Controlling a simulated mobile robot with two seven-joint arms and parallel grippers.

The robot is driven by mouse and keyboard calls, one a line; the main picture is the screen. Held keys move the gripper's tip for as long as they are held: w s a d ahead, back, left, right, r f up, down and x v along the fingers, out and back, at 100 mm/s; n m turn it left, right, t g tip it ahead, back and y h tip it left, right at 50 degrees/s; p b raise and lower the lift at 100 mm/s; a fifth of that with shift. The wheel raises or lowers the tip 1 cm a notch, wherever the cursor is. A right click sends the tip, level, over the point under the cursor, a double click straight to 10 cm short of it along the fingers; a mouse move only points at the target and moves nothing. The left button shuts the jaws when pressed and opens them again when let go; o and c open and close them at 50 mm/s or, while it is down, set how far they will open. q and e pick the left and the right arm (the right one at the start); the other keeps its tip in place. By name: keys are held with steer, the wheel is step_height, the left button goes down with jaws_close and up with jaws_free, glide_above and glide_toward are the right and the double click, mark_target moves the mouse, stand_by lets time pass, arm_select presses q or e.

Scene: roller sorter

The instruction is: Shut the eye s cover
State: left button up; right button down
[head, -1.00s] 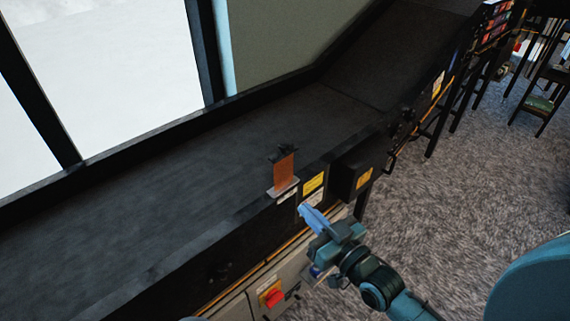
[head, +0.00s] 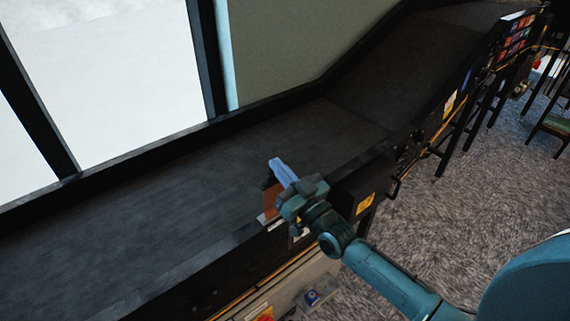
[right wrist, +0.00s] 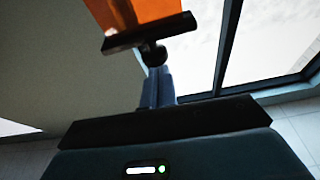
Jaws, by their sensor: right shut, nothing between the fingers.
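An orange plate, which looks like the eye's cover (head: 270,201), stands up at the near edge of the conveyor, partly hidden behind my right gripper. In the right wrist view the orange plate (right wrist: 172,9) looks see-through and sits at the top, with a dark bar (right wrist: 150,34) along its edge and a dark round knob (right wrist: 153,54) beside the bar. My right gripper (head: 277,164) is shut and empty, its blue fingers reaching over the conveyor edge close to the plate. Its fingers (right wrist: 155,86) appear just below the knob; I cannot tell if they touch. My left gripper is out of view.
The dark conveyor belt (head: 150,215) runs across the view and slopes up at the back right. A black box with a yellow label (head: 364,204) juts from its near side. A red switch (head: 265,315) is at the bottom. Grey carpet fills the right.

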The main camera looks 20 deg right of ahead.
mark_target(275, 194)
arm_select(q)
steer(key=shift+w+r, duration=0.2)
arm_select(e)
steer(key=shift+f, duration=0.35)
arm_select(q)
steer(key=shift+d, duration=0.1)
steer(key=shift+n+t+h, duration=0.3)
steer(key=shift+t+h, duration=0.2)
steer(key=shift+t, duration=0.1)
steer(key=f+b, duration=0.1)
steer(key=b, duration=0.2)
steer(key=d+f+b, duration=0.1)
steer(key=b, duration=0.2)
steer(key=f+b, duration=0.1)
steer(key=b, duration=0.2)
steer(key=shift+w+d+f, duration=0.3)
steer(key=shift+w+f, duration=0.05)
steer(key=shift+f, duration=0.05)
arm_select(e)
step_height(275, 194, down, 12)
